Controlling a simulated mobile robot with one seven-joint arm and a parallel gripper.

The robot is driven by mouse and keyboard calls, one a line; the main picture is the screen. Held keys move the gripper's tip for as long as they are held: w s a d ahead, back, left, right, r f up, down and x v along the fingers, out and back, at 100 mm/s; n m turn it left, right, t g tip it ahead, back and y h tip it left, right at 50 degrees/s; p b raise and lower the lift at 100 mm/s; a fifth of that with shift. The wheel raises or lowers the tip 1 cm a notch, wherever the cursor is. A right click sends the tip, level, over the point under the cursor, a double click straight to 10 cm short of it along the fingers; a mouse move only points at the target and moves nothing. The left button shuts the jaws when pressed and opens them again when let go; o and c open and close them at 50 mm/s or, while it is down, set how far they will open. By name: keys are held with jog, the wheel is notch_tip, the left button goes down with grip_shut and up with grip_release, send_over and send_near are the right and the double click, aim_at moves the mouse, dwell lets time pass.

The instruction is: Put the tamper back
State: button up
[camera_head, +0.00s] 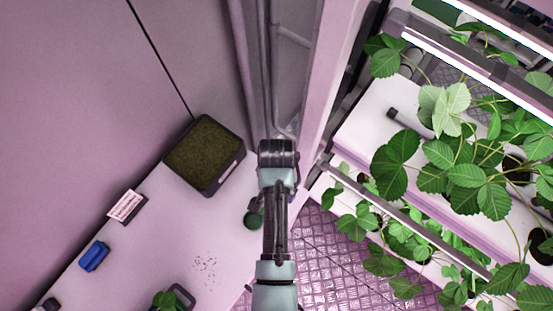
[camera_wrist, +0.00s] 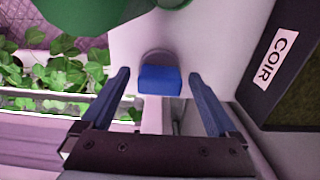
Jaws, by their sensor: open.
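My gripper (camera_wrist: 160,92) is open, its two dark blue fingers spread wide. A blue block-shaped piece (camera_wrist: 160,80) shows between the fingertips, with a round grey part behind it, against a white surface. It may be the tamper's handle, but I cannot tell for sure. I see no contact between it and the fingers. In the head view my arm hides this piece, and the jaws cannot be made out.
The dark coir box (camera_head: 205,155) stands beside my arm; its label shows in the wrist view (camera_wrist: 276,60). A dark green object (camera_head: 253,219) is close to my arm. A blue item (camera_head: 95,256) and a card (camera_head: 127,205) lie left. Plant racks (camera_head: 400,200) crowd the right.

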notch_tip(320, 180, up, 12)
jog(key=b, duration=0.1)
dwell(0.9)
